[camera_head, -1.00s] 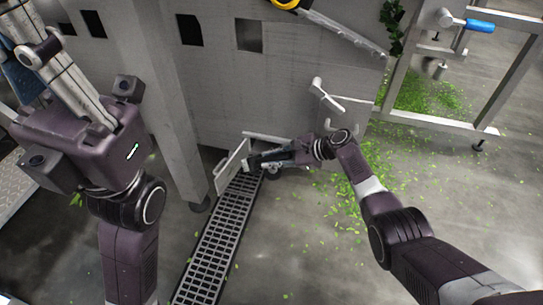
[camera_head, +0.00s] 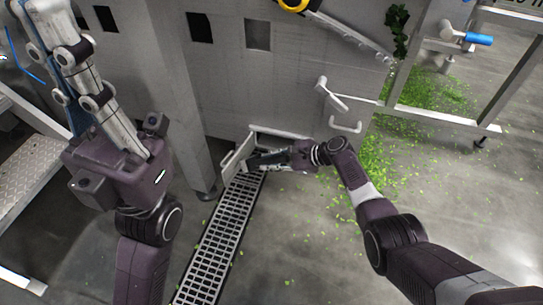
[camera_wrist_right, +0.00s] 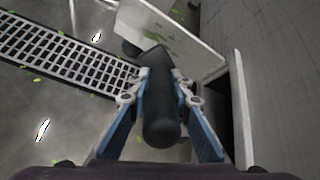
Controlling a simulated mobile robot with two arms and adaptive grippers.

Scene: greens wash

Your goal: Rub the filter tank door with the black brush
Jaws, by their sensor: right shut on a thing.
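The filter tank door (camera_head: 236,158) is a small pale panel low on the grey tank. It is swung open, with a dark opening behind it. My right gripper (camera_head: 268,159) is at this opening, beside the door's inner face. In the right wrist view the gripper (camera_wrist_right: 160,92) is shut on the black brush (camera_wrist_right: 160,112). The brush's far end reaches to the door (camera_wrist_right: 178,30), which has green bits on it. I cannot tell whether they touch. My left gripper (camera_head: 70,60) is raised at the upper left, away from the door; its fingertips are not clear.
A floor drain grate (camera_head: 220,235) runs below the door. Green leaf scraps (camera_head: 375,160) lie on the floor to the right. A metal frame (camera_head: 440,115) stands at the right, and a tank leg (camera_head: 180,110) stands left of the door. White handles (camera_head: 335,95) stick out from the tank.

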